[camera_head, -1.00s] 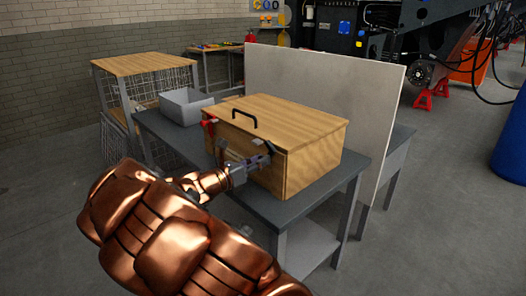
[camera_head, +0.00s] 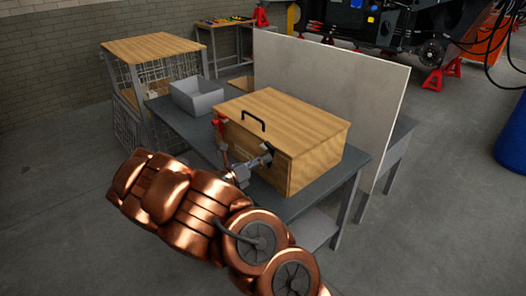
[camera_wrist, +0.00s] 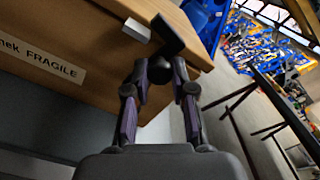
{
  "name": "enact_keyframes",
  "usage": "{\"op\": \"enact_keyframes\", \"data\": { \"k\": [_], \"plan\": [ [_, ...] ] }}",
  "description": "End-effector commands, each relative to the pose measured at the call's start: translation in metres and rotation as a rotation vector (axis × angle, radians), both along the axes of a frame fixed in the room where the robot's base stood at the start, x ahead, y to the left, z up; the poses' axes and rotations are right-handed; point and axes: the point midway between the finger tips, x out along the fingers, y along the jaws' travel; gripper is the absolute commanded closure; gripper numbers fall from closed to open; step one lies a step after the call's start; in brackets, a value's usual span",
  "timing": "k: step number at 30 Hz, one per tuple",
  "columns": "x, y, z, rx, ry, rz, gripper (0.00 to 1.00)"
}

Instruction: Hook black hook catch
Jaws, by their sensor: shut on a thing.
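A wooden box (camera_head: 310,170) with a lighter wooden lid (camera_head: 285,117) sits on the grey table. The lid is down and has a black handle. The black hook catch (camera_head: 267,152) is at the right of the box's front; in the wrist view the black catch (camera_wrist: 170,36) shows at the box's edge. My gripper (camera_head: 261,161) is at this catch. In the wrist view, its two fingers (camera_wrist: 160,72) close on the black catch's rounded lower part. Whether the hook is engaged cannot be told. A red catch (camera_head: 219,124) is at the left of the box's front.
A grey open bin (camera_head: 196,98) stands on the table (camera_head: 185,131) behind the box's left side. A pale upright panel (camera_head: 335,85) stands behind the box. A wire cage cart (camera_head: 150,75) is at the left. The box front bears a "FRAGILE" label (camera_wrist: 40,58).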

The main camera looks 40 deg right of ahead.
Motion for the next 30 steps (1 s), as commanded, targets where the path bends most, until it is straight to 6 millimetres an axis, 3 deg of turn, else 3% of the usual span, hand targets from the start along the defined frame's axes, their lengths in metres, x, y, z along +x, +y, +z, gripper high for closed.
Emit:
{"op": "enact_keyframes", "data": {
  "k": [15, 30],
  "plan": [
    [0.011, 0.0, 0.005, 0.005, 0.192, -0.001, 1.0],
    [0.014, 0.0, 0.001, 0.006, 0.242, 0.0, 1.0]
  ]
}}
